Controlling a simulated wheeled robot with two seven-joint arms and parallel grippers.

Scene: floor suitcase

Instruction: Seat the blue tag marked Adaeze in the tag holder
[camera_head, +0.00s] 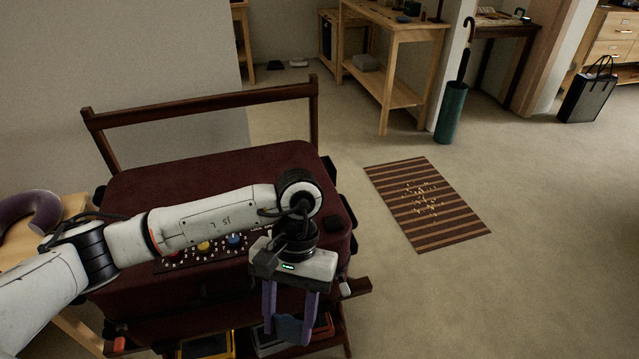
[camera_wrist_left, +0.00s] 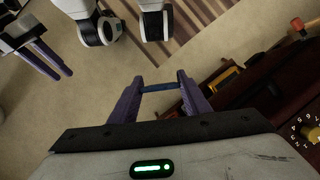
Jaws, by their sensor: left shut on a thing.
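My left gripper (camera_head: 291,318) hangs at the suitcase's front right, pointing down, its purple fingers shut on a blue tag (camera_head: 290,331). In the left wrist view the tag (camera_wrist_left: 160,87) shows as a thin blue bar between the fingertips (camera_wrist_left: 160,83); no name is readable. The maroon suitcase (camera_head: 215,168) lies on a dark wooden rack (camera_head: 200,97). My left arm covers part of its top and front. I cannot make out the tag holder. My right gripper (camera_wrist_left: 63,75) shows in the left wrist view, fingers apart and empty.
A panel with yellow and blue knobs (camera_head: 203,246) is on the suitcase front. Yellow-framed (camera_head: 207,346) and orange (camera_head: 323,328) items sit low in the rack. Open floor and a striped mat (camera_head: 425,203) lie to the right. A green umbrella stand (camera_head: 451,112) stands farther back.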

